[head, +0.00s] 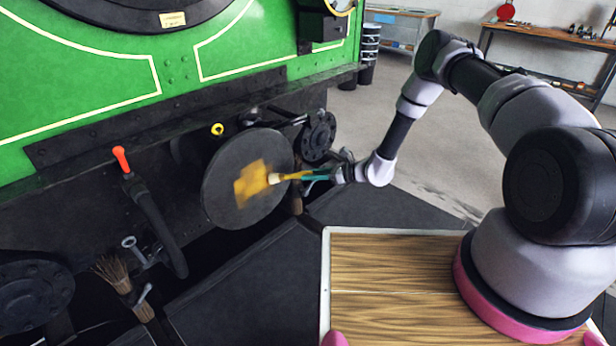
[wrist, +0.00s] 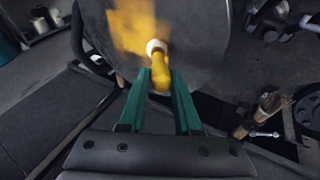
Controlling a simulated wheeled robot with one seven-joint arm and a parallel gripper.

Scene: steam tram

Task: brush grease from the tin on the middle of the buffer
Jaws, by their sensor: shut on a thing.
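The buffer (head: 225,185) is a round dark grey disc on the front of the green tram. A yellow-orange smear of grease (head: 250,182) covers part of its middle; it also shows in the wrist view (wrist: 133,25). My gripper (head: 318,175) has green fingers and is shut on a brush with a yellow handle (head: 292,176). The brush's pale tip end (head: 274,179) is at the buffer face over the smear, apparently touching it. In the wrist view the handle (wrist: 161,75) sits between the fingers (wrist: 160,88). I do not see the grease tin.
A hose with a red handle (head: 121,158) hangs left of the buffer. A hook and a bristly brush-like bundle (head: 113,270) are below it. A round flanged fitting (head: 319,135) is close on the buffer's right. Workbenches (head: 560,38) stand at the back; open floor lies between.

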